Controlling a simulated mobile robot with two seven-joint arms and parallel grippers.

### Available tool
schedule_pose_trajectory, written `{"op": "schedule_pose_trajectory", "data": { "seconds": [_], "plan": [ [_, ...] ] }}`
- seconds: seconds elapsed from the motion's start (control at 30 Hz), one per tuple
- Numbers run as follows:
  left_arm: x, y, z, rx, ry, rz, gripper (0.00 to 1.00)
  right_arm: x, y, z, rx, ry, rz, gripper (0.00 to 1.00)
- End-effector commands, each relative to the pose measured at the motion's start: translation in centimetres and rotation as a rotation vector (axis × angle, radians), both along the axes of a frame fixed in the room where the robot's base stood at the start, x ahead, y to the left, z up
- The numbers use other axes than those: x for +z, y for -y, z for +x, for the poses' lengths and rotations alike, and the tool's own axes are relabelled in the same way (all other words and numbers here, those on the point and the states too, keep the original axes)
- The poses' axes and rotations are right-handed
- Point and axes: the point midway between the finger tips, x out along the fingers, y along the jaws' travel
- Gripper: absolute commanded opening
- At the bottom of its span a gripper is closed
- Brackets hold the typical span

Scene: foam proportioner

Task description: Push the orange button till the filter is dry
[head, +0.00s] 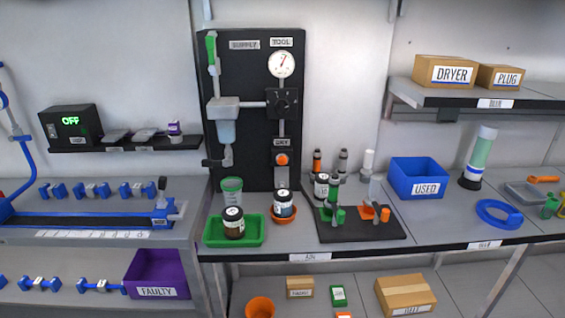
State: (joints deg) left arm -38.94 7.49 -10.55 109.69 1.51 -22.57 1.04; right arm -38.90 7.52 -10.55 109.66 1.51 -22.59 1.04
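The orange button (282,159) is on the black wall panel (255,75), just under a white label that seems to read DRY. Nothing covers or touches the button. Left of it, a grey-topped unit with a translucent bluish bowl (227,131) is mounted on the same panel. It may be the filter, but I cannot tell for sure, nor whether it is wet or dry. A round gauge (282,64) sits at the panel's upper right, above a black knob block (282,103). Neither of my grippers shows in the head view.
Below the panel, a green tray (212,231) holds a dark jar (233,222). Another jar (284,204) stands in an orange dish. A black mat (375,226) with small fittings and a blue USED bin (419,177) are to the right. The space before the button looks clear.

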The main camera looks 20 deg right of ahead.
Motion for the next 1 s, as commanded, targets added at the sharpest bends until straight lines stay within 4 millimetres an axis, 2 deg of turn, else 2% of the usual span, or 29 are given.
{"op": "schedule_pose_trajectory", "data": {
  "seconds": [0.07, 0.6, 1.0],
  "plan": [
    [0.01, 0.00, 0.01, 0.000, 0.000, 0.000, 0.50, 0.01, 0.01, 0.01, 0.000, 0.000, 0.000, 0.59],
    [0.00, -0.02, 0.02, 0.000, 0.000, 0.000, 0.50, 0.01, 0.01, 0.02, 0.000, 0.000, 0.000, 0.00],
    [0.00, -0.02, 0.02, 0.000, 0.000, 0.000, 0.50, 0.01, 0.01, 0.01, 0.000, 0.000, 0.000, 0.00]
  ]
}}
